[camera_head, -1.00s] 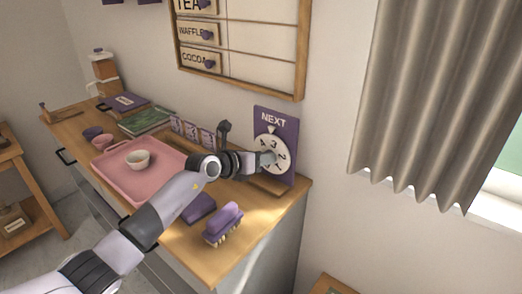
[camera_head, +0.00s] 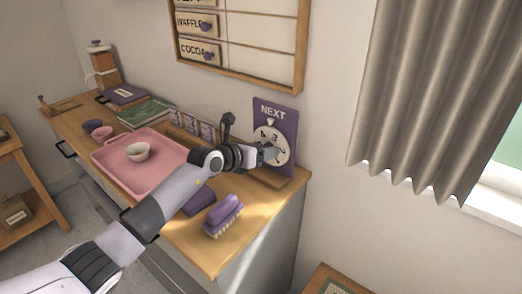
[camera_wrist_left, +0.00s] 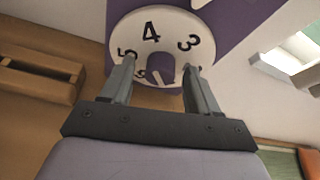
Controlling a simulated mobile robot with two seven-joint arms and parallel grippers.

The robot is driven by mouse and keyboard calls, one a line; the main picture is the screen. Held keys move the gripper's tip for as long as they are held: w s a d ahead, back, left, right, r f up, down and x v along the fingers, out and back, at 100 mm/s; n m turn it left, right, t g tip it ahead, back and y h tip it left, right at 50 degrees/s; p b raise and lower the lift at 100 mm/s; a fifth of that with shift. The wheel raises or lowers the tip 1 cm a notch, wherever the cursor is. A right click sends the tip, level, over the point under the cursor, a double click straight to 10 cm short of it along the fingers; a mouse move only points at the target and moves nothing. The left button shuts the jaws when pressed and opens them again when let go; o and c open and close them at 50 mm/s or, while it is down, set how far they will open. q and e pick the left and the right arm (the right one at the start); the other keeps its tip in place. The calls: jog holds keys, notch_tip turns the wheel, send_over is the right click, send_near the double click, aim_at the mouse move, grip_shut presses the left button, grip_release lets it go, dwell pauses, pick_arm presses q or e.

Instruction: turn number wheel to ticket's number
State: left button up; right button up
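The white number wheel (camera_head: 271,147) with black digits is on a purple upright board marked NEXT (camera_head: 289,125), at the counter's right end. In the left wrist view the wheel (camera_wrist_left: 165,38) shows 5, 4 and 3, with a purple knob (camera_wrist_left: 161,68) at its middle. A white pointer tip (camera_wrist_left: 200,3) lies above the rim, up and right of 4 and near 3. My left gripper (camera_head: 266,154) is at the wheel; its fingers (camera_wrist_left: 160,82) are open on either side of the knob, with gaps showing. Small purple-edged cards (camera_head: 190,124) stand left of it; their figures are too small to read.
A pink tray (camera_head: 118,171) with a white bowl (camera_head: 138,152) lies left of my arm. A purple brush (camera_head: 223,214) lies near the front edge. A wooden menu board (camera_head: 240,45) hangs above. A curtain (camera_head: 430,100) hangs at right.

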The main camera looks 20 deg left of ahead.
pick_arm(q)
jog(key=shift+s, duration=0.1)
jog(key=v, duration=0.7)
jog(key=shift+b, duration=0.35)
jog(key=shift+a, duration=0.1)
